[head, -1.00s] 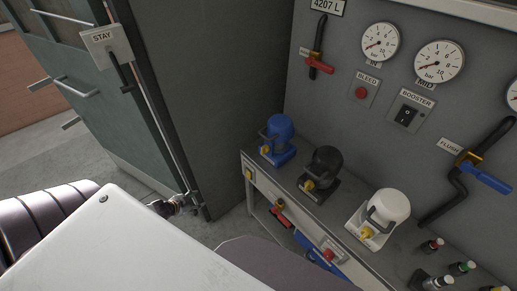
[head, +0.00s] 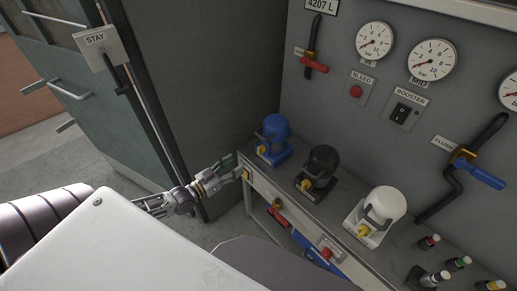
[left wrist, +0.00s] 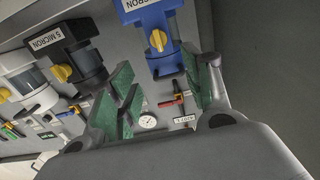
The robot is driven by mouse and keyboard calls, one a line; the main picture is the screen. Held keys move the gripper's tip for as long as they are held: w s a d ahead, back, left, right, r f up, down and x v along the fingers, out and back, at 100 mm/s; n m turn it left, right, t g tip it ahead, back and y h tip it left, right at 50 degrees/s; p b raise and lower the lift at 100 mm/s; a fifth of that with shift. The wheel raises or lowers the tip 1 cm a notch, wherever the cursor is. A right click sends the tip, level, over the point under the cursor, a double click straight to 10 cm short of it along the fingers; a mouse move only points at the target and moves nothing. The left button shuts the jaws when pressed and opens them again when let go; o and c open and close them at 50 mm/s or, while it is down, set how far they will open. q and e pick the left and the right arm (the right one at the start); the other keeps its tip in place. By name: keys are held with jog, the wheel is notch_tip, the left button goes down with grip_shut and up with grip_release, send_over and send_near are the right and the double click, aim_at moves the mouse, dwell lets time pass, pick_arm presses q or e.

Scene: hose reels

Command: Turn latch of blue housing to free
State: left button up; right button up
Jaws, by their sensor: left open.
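The blue housing (head: 277,130) stands at the left end of the grey bench, with a yellow latch (head: 261,150) low on its front. My left gripper (head: 237,167) is open and empty, just left of the blue housing and apart from it. In the left wrist view, the blue housing (left wrist: 151,20) and its yellow latch (left wrist: 158,41) show beyond the green-padded fingers of my left gripper (left wrist: 165,92). The latch lies in line with the gap between the fingers, touching neither. My right gripper is not in view.
A black housing (head: 319,166) and a white housing (head: 384,208) stand further right on the bench (head: 340,192). Gauges, levers and a booster switch (head: 401,112) are on the wall panel. A green door (head: 95,115) is at the left. Open floor lies beneath my left arm.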

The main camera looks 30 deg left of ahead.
pick_arm(q)
jog(key=shift+r, duration=0.25)
jog(key=shift+w, duration=0.2)
send_near(258, 148)
jog(key=shift+x, duration=2.3)
jog(key=shift+b+x, duration=0.3)
jog(key=shift+x, duration=2.15)
jog(key=shift+w+d+f, duration=0.1)
jog(key=shift+w+d, duration=0.05)
jog(key=shift+w, duration=0.25)
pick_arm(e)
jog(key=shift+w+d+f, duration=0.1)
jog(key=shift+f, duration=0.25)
